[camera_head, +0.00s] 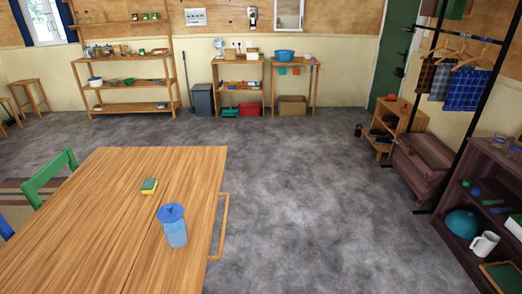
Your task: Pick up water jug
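A translucent blue jug (175,234) with a darker blue lid (170,212) stands upright on the wooden table (105,235), near its right edge. Its lower part looks light blue, and I cannot tell whether it holds water. A white pitcher (483,246) with a handle stands on the dark shelf unit at the far right. My gripper is not in view.
A yellow and green sponge (149,186) lies on the table behind the blue jug. A wooden bar (219,228) juts from the table's right edge. A green chair (50,177) is at the left. Grey floor (310,190) is clear between table and dark shelf (455,225).

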